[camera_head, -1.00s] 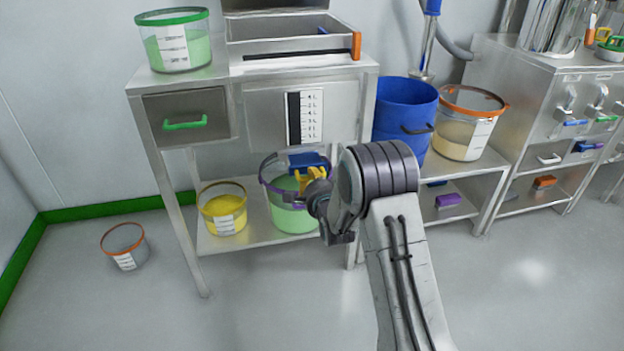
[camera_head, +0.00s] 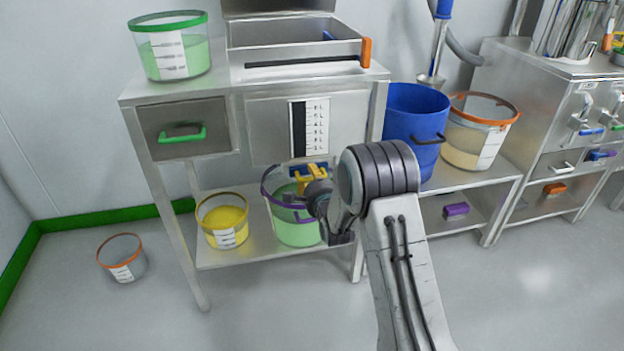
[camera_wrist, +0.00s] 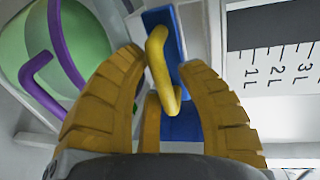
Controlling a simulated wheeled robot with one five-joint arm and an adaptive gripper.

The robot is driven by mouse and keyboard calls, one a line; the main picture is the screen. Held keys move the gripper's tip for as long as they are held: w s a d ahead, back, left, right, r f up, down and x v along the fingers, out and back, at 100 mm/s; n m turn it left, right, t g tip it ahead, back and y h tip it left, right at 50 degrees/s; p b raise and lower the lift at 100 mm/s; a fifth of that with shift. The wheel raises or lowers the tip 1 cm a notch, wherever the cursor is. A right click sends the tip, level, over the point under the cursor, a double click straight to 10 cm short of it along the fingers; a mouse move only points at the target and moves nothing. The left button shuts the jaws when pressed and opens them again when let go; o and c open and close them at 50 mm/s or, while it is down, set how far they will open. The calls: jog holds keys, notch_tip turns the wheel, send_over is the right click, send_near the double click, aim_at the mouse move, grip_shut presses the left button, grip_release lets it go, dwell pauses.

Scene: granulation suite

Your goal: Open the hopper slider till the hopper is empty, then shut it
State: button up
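The hopper slider is a blue plate with a yellow bent handle (camera_wrist: 160,60), under the front of the steel table. In the head view only part of the blue plate (camera_head: 318,166) shows, behind my gripper. My gripper (camera_head: 311,178) has its yellow fingers at the handle. In the wrist view my gripper (camera_wrist: 164,58) has the handle between its curved fingers, which are spread around it; firm contact is not visible. The steel hopper (camera_head: 290,55) is set in the table top, its inside floor partly seen. A level gauge (camera_head: 310,128) with a black strip is on the front.
A purple-rimmed bucket with green contents (camera_head: 292,235) stands on the lower shelf below the slider, beside a yellow-filled bucket (camera_head: 226,226). A green-rimmed bucket (camera_head: 172,50) is on the table. A blue bin (camera_head: 412,105) stands right. An orange-rimmed bucket (camera_head: 121,260) is on the floor.

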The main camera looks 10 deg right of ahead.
jog(key=shift+o, duration=1.1)
jog(key=s+r, duration=0.2)
jog(key=s, duration=0.9)
jog(key=shift+s+r, duration=0.15)
jog(key=shift+s, duration=0.25)
